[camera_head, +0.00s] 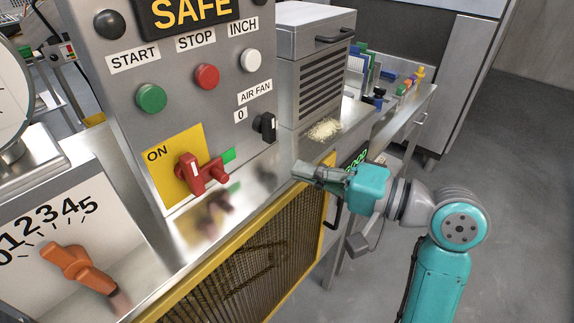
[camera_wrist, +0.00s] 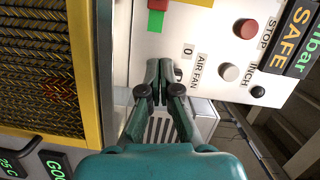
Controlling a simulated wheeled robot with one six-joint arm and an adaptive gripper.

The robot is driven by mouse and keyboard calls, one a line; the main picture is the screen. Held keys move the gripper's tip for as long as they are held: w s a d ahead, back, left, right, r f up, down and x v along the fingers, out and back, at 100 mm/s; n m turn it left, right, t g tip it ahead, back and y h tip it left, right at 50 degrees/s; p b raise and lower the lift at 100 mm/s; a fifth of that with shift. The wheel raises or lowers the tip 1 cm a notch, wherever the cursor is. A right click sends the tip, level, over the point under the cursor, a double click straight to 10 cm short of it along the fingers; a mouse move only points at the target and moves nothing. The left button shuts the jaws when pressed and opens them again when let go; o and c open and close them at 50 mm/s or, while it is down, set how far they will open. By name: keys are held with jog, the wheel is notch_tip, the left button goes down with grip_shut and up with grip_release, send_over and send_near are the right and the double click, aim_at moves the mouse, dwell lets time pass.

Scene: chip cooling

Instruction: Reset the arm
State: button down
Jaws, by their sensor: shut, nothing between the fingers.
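My gripper (camera_head: 303,171) is in the head view, right of centre, at the end of my teal arm. It points left toward the control panel (camera_head: 215,125) and hangs over the front edge of the steel ledge, apart from the controls. In the wrist view my gripper (camera_wrist: 158,100) has its fingers together with nothing between them. The red lever switch (camera_head: 190,172) sits on the yellow ON plate, left of my gripper. The black AIR FAN knob (camera_head: 265,127) is on the panel, above and left of my gripper.
Green START (camera_head: 151,98), red STOP (camera_head: 206,77) and white INCH (camera_head: 250,60) buttons are on the panel. A yellow-framed mesh guard (camera_head: 250,270) is below the ledge. An orange dial handle (camera_head: 78,266) is at lower left. Open floor (camera_head: 520,150) lies to the right.

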jog(key=s+d+f+m+t+h, duration=0.2)
jog(key=s+d+f+t+h, duration=0.1)
jog(key=f, duration=0.6)
jog(key=s+d+f+m+t+h, duration=0.2)
jog(key=d+f+h, duration=0.2)
jog(key=f, duration=0.5)
jog(key=s+d+f+m+t+h, duration=0.2)
jog(key=s+d+f+t+h, duration=0.1)
jog(key=f, duration=0.6)
jog(key=s+d+f+n+h, duration=0.1)
jog(key=s+d+f+h, duration=0.15)
jog(key=s, duration=0.45)
jog(key=s+d+f+n+h, duration=0.2)
jog(key=s+d+f, duration=0.1)
jog(key=s, duration=0.4)
jog(key=s+r+n, duration=0.1)
jog(key=s+n, duration=0.2)
jog(key=s, duration=0.4)
jog(key=s+d+r+n+h, duration=0.1)
jog(key=s+r+n, duration=0.1)
jog(key=s, duration=0.5)
jog(key=shift+s+d+n, duration=0.15)
jog(key=shift+n, duration=0.25)
jog(key=shift+r, duration=0.1)
